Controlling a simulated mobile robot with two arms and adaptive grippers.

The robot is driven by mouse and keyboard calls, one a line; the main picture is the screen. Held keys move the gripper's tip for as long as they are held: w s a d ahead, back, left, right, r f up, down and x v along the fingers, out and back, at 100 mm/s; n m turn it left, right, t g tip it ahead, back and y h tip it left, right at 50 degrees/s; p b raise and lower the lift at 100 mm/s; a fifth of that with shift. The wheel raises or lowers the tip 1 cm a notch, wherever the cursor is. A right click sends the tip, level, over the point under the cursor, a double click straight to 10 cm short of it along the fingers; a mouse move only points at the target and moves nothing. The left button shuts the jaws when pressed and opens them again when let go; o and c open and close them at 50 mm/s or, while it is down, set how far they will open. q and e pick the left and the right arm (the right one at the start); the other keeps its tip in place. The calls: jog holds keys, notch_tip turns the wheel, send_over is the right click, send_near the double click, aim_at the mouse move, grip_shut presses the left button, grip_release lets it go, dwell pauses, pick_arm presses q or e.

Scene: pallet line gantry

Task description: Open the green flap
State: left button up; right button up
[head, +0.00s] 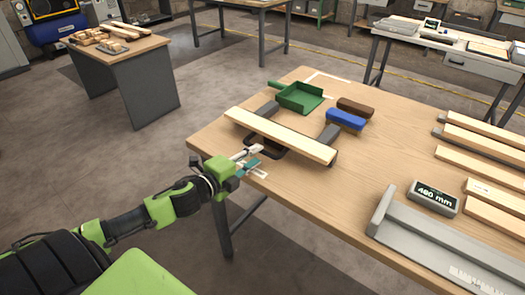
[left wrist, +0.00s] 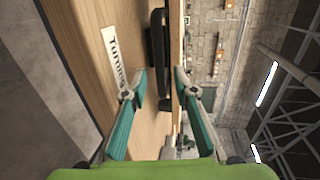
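I make out no green flap in either view; the green thing on the table is a dustpan-like tray (head: 300,96) behind the board. A long pale wooden board (head: 282,135) rests across dark grey supports on the workbench (head: 385,160). My left gripper (head: 258,158) is at the near left table edge, close to the board's front side. In the left wrist view its teal fingers (left wrist: 153,88) are apart. The board's edge (left wrist: 176,60) shows beyond and between them, with no visible grip on it. My right gripper is in neither view.
A blue brush (head: 346,120) and a brown block (head: 355,106) lie behind the board. A display reading 480 mm (head: 433,198), a grey rail (head: 435,240) and several planks (head: 485,140) fill the right side. A white label (left wrist: 115,58) is by the gripper.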

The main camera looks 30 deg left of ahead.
aim_at(261, 152)
pick_arm(q)
jog(key=shift+x, duration=2.35)
grip_shut()
